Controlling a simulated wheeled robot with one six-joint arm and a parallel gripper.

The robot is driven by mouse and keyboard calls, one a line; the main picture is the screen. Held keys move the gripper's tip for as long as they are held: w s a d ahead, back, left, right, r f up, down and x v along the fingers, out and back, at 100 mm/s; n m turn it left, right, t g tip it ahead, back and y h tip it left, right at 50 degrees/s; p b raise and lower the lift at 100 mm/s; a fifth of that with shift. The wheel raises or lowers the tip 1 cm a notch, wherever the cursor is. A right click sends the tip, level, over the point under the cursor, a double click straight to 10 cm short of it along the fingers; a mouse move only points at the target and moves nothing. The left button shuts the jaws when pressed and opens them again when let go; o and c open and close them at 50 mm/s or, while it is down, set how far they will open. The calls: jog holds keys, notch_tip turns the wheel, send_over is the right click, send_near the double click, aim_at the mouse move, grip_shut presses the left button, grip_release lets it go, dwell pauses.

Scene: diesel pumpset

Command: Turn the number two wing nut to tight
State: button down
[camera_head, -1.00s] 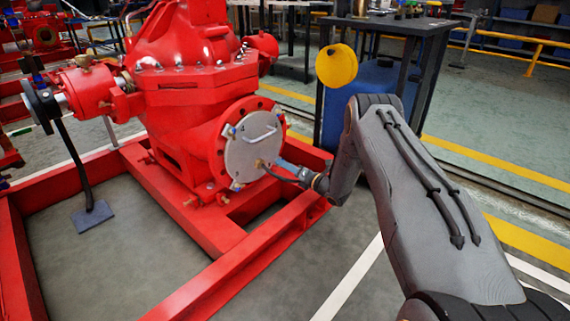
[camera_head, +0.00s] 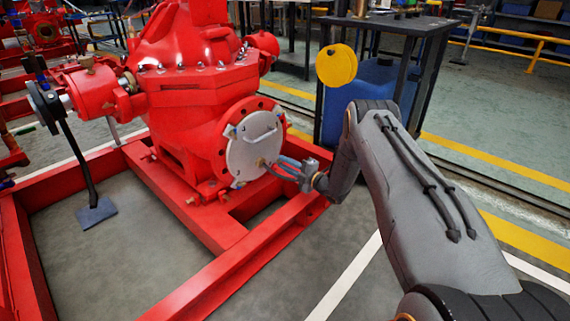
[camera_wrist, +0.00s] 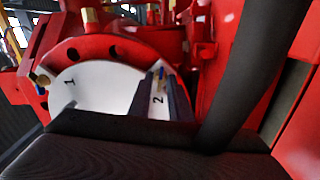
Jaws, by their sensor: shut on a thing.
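The pale round cover (camera_head: 243,155) is on the red flange of the pump and has a handle. In the wrist view its face (camera_wrist: 105,85) carries the numbers 1 and 2. The number two wing nut (camera_wrist: 161,72), with a blue part showing, is at the cover's edge above the 2. My gripper (camera_wrist: 160,79) has its fingers on both sides of this nut and is shut on it; the fingers hide part of it. In the head view my gripper (camera_head: 281,167) is at the cover's lower right edge. The nut's exact angle is hard to tell.
Another wing nut (camera_wrist: 39,79) sits by the 1. The red pump body (camera_head: 195,110) rises behind the cover. The red base frame (camera_head: 235,255) runs below my arm. A dark table (camera_head: 430,30) and a blue container (camera_head: 370,100) stand behind. The floor at lower right is open.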

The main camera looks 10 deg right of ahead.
jog(key=shift+w+d+f+m+b, duration=0.1)
jog(key=shift+m+b, duration=0.5)
jog(key=shift+m, duration=7.75)
jog(key=shift+d+m+b, duration=0.1)
jog(key=shift+m+b, duration=0.5)
jog(key=shift+m, duration=7.75)
jog(key=c, duration=2)
grip_release()
jog(key=shift+p+v, duration=1.5)
jog(key=shift+v, duration=2.45)
